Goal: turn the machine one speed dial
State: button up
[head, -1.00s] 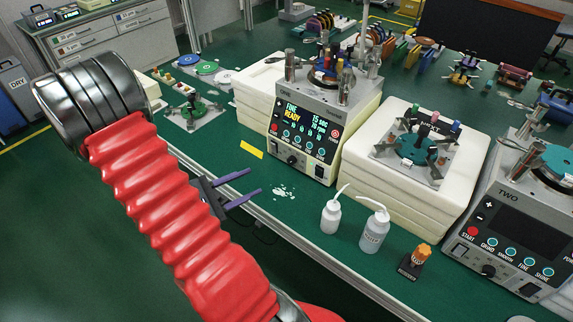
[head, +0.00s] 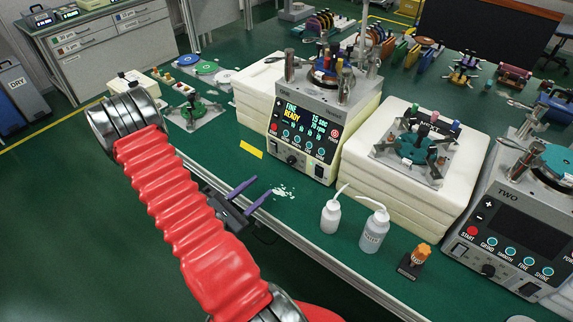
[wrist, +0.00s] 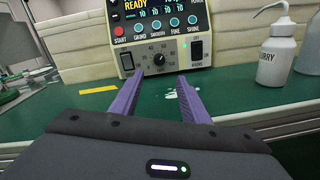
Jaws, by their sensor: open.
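Machine one (head: 305,120) stands on the green bench with its screen lit, reading FINE READY, 15 sec and 70 rpm. Its speed dial (head: 292,160) is a black knob low on the front panel; in the wrist view the dial (wrist: 158,60) sits inside a numbered scale, between two switches. My gripper (head: 257,192) is open and empty, its two purple fingers apart over the front edge of the bench. In the wrist view the fingers (wrist: 160,97) point at the panel, with the dial beyond and between their tips. They are not touching it.
Two white squeeze bottles (head: 374,230) and an orange-topped item (head: 417,258) stand right of my gripper. A yellow strip (head: 251,149) and white flakes (head: 284,192) lie on the bench before machine one. Machine two (head: 515,220) is at the right.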

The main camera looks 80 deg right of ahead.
aim_at(291, 163)
jog(key=shift+x, duration=6.85)
jog(key=shift+c, duration=0.5)
jog(key=shift+s, duration=0.15)
jog(key=c, duration=1)
jog(key=shift+o, duration=0.2)
jog(key=shift+n, duration=1.3)
jog(key=shift+a, duration=0.1)
jog(key=shift+f, duration=0.1)
